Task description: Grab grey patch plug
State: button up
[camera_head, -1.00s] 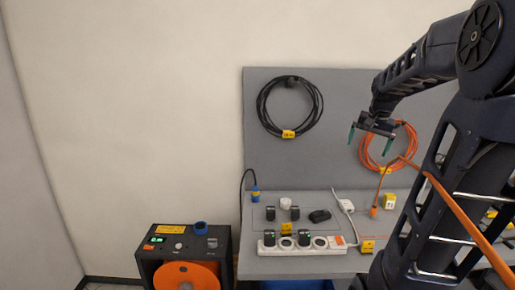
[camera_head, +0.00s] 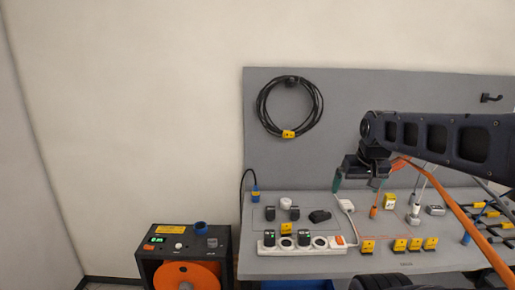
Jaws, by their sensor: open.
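My gripper (camera_head: 356,184) is open and empty, with its green-tipped fingers pointing down above the back middle of the grey bench. A light grey plug (camera_head: 413,216) with a pale cable rising from it stands on the bench to the right of and below the gripper. It looks like the grey patch plug, but it is small here and I cannot be sure. An orange plug (camera_head: 374,212) stands nearer, just below and right of the gripper. A blue plug (camera_head: 466,238) is farther right.
A white power strip (camera_head: 270,250) with black adapters lies along the bench's front left. An orange cable (camera_head: 455,210) crosses the right side. A black cable coil (camera_head: 262,108) hangs behind.

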dwell(0.3)
jog(key=c, duration=1.1)
